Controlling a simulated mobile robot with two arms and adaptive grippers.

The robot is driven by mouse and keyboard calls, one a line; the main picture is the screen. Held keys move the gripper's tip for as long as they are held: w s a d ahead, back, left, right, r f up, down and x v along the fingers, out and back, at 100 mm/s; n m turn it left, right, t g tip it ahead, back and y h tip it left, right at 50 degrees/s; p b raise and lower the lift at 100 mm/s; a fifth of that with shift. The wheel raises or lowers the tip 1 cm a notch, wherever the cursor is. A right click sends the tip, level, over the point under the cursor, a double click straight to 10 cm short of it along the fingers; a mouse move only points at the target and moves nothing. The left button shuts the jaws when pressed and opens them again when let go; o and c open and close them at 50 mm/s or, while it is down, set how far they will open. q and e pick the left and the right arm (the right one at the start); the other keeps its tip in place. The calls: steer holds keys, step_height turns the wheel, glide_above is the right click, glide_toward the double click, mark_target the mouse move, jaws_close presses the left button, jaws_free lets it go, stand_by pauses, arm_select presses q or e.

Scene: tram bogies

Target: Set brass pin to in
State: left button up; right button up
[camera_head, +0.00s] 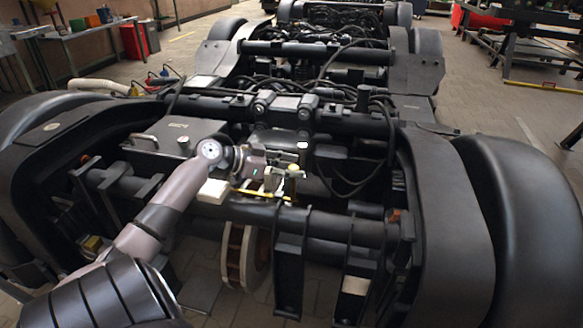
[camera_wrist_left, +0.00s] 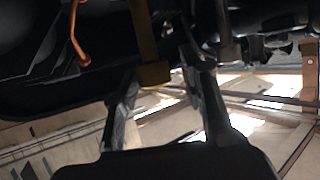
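In the head view my left gripper (camera_head: 288,174) reaches in over the bogie's (camera_head: 345,225) cross beam, near its middle. In the left wrist view its two fingers (camera_wrist_left: 165,84) stand apart with a gap between them. A dull brass-coloured upright piece (camera_wrist_left: 148,40), possibly the brass pin, hangs beyond and between the fingertips. I see no clear contact with it. In the head view a small yellowish part shows at the fingertips, too small to identify. My right gripper is not in view.
A yellow bar (camera_head: 265,193) lies just below the gripper. Black cables (camera_head: 375,100) and a grey block (camera_head: 284,106) sit behind it. Dark wheel covers (camera_head: 525,210) flank the bogie. A red bin (camera_head: 133,40) and workbench stand at the back left.

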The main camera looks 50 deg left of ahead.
arm_select(q)
steer(key=shift+o, duration=0.3)
steer(key=shift+d, duration=0.15)
steer(key=shift+w+r, duration=0.1)
steer(key=shift+r, duration=0.15)
step_height(320, 180, up, 10)
steer(key=shift+f, duration=0.2)
steer(key=shift+f, duration=0.1)
stand_by(0.3)
